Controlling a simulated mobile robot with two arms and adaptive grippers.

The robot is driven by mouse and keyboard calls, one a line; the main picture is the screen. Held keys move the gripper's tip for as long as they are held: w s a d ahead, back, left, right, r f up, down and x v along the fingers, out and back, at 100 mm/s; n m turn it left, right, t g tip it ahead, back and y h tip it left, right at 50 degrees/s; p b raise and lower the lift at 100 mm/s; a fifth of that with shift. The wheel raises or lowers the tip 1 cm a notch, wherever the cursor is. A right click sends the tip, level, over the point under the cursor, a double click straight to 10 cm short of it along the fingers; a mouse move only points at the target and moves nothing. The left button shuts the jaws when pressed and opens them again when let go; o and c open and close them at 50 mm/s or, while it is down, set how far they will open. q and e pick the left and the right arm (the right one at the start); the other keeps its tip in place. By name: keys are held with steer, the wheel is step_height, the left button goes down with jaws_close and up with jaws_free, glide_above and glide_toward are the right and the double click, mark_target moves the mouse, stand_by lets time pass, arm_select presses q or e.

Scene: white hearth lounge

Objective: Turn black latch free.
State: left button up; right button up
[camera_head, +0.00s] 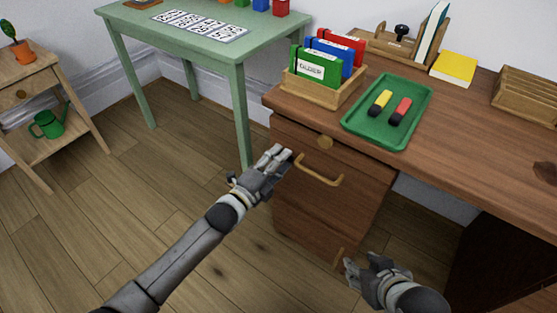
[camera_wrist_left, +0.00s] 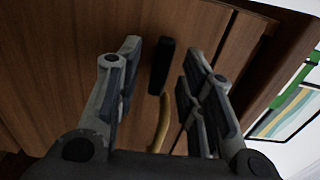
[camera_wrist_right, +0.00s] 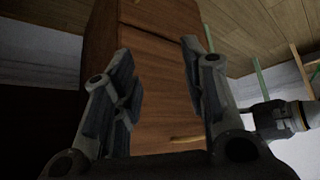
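The black latch (camera_wrist_left: 162,65) is a short dark upright bar on the brown wooden cabinet front in the left wrist view. It lies between the spread fingers of my left gripper (camera_wrist_left: 166,78), with gaps visible on both sides. In the head view my left gripper (camera_head: 277,160) is at the cabinet's left edge, and I cannot make out the latch there. My right gripper (camera_head: 363,266) is low in front of the cabinet (camera_head: 300,215). Its fingers are apart and empty in the right wrist view (camera_wrist_right: 160,90).
The desk above holds a green tray (camera_head: 352,128) with two markers and a wooden folder box (camera_head: 310,93). A green table (camera_head: 238,75) stands behind.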

arm_select(q)
jaws_close()
arm_select(e)
steer(key=shift+s, duration=0.15)
steer(key=s+d+g+h+p, duration=0.1)
steer(key=s+d+g+p, duration=0.1)
steer(key=s+g+p, duration=0.35)
arm_select(q)
steer(key=shift+n, duration=9)
arm_select(e)
step_height(320, 180, down, 6)
steer(key=t, duration=0.1)
steer(key=shift+f, duration=0.25)
steer(key=shift+w, duration=0.1)
